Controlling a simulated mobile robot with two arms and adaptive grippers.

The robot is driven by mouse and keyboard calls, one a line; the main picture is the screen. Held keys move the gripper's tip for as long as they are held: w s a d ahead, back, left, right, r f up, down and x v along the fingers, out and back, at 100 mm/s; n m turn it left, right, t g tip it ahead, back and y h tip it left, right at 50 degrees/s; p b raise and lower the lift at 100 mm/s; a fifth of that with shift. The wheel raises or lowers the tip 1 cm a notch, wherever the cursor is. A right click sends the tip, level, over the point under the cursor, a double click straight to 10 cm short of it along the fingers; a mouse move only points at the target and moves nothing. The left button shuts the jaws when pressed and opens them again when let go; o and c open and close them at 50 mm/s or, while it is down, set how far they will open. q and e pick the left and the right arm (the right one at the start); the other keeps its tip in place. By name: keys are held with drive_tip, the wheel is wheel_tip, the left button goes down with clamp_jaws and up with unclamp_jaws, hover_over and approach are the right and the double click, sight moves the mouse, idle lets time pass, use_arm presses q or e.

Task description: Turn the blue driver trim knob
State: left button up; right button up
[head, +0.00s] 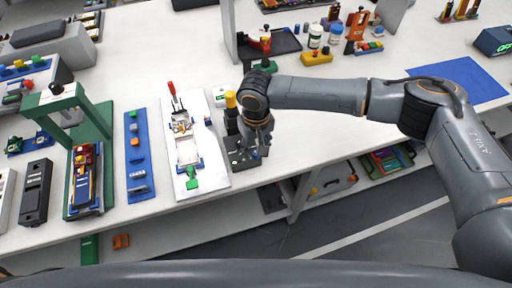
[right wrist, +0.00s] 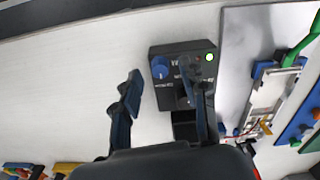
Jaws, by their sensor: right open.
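The blue knob (right wrist: 160,69) sits on the face of a dark box (right wrist: 170,50) in the right wrist view, with a lit green lamp (right wrist: 209,57) at the box's other side. White lettering on the box is too small to read fully. My right gripper (right wrist: 161,76) is open; one finger is off the box's left side, the other stands in front of its middle, and the knob shows between them. In the head view the right gripper (head: 258,138) is over the dark box (head: 240,160) near the table's front edge and hides part of it. I cannot see the left gripper.
A white board (head: 213,157) with a clamp fixture and green handle lies just left of the box. A blue strip (head: 138,178) and a green press frame (head: 103,125) stand further left.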

drive_tip(key=shift+f, duration=0.65)
clamp_jaws()
drive_tip(key=shift+r+p, duration=0.2)
drive_tip(key=shift+p, duration=0.25)
drive_tip(key=m+p, duration=0.3)
drive_tip(key=p, duration=0.2)
drive_tip(key=shift+s+r, duration=0.1)
drive_tip(key=shift+r, duration=0.05)
drive_tip(key=shift+m+p, duration=0.8)
drive_tip(key=shift+f, duration=0.25)
